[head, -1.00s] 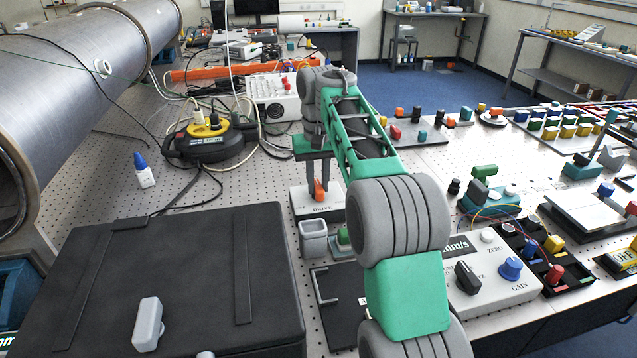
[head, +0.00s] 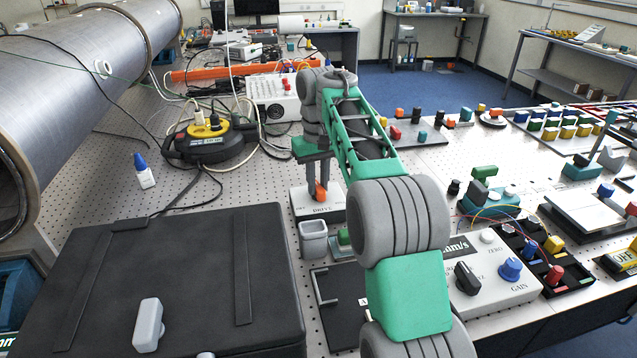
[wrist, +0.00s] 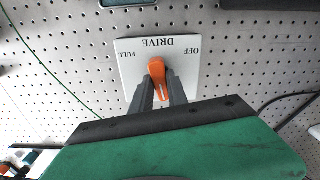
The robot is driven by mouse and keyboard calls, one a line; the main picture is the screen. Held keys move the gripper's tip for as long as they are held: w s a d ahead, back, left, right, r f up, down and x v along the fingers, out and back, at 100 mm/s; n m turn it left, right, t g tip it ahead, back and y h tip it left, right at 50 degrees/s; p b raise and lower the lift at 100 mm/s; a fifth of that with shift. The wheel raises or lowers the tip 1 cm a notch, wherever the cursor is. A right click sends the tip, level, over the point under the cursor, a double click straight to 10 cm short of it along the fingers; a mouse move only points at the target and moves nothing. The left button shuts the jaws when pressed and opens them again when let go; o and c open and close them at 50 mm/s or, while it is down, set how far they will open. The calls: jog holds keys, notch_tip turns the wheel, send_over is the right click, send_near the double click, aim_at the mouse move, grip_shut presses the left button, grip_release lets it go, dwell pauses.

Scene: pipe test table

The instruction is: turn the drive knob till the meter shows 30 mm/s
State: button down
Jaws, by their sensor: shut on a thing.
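The orange drive knob (head: 321,191) sits on a white box marked DRIVE (head: 326,211). In the wrist view the knob (wrist: 157,70) shows with its plate (wrist: 128,62), which reads OFF on one side and FULL on the other. The knob points roughly along the plate's middle, tilted slightly. My gripper (head: 319,186) reaches down from above and is shut on the knob, with a finger on each side. The meter box (head: 490,285) marked mm/s stands at the right front. My arm hides most of its display, so no reading shows.
A grey open cup (head: 314,240) and a small green item (head: 343,238) stand just in front of the drive box. A black case (head: 180,290) fills the left front. A black cable reel (head: 208,142) lies behind left. Pegboard left of the drive box is clear.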

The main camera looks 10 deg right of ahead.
aim_at(318, 186)
jog(key=c, duration=1.3)
grip_release()
notch_tip(318, 186, up, 8)
jog(key=p, duration=0.8)
jog(key=shift+f, duration=0.1)
